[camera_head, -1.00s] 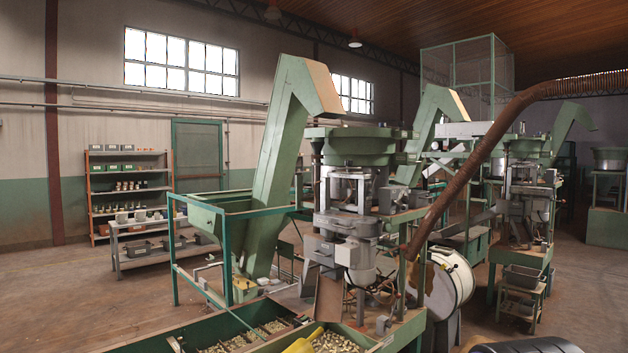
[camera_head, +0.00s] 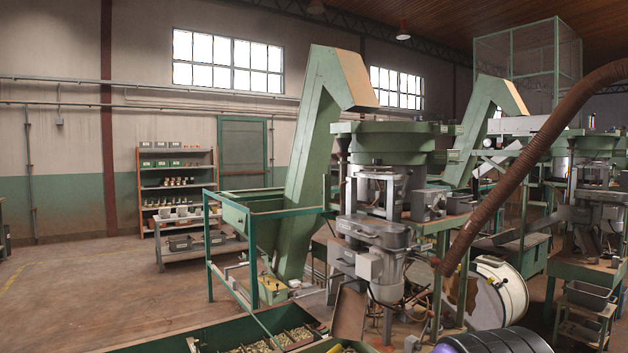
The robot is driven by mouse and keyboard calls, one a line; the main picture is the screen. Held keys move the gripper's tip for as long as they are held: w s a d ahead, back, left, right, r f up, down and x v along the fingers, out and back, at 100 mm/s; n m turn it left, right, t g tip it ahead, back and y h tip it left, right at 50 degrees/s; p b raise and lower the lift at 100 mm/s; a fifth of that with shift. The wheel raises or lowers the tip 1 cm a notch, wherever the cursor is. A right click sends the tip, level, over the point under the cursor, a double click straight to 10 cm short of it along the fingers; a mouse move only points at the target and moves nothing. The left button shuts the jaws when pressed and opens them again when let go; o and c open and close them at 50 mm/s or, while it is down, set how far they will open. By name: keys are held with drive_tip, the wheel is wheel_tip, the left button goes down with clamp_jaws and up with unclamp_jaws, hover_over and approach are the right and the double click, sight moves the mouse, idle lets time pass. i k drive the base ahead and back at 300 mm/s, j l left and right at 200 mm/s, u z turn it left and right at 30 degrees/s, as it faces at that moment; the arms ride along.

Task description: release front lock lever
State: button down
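I cannot make out a front lock lever in this view. A green hopper (camera_head: 237,217) stands in a green frame at the foot of a tall green inclined conveyor (camera_head: 308,160). To its right is a grey metal machine (camera_head: 377,250) with a green bowl on top; small parts on it are too fine to identify as levers. My gripper is not in view. A dark rounded part, probably of my own arm, shows at the bottom right.
Divided green bins (camera_head: 200,334) of nuts lie at the bottom edge. A brown hose (camera_head: 513,180) arcs across the right, above a white drum (camera_head: 500,292). Shelves (camera_head: 178,188) and a low bench (camera_head: 195,245) stand at the back wall. The floor at left is clear.

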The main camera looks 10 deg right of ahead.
sight(406, 182)
drive_tip(key=i+l, duration=0.25)
drive_tip(key=i+l+u, duration=0.15)
drive_tip(key=l, duration=0.35)
drive_tip(key=i+l, duration=0.25)
drive_tip(key=l, duration=0.15)
drive_tip(key=i+l+u, duration=0.15)
drive_tip(key=l, duration=0.25)
drive_tip(key=i+l, duration=0.2)
drive_tip(key=l, duration=0.15)
drive_tip(key=i+l, duration=0.2)
drive_tip(key=l, duration=0.2)
drive_tip(key=i+l, duration=0.2)
drive_tip(key=l, duration=0.15)
drive_tip(key=i+l, duration=0.2)
drive_tip(key=l, duration=0.2)
drive_tip(key=k+l+u, duration=0.35)
drive_tip(key=i+j+z, duration=0.35)
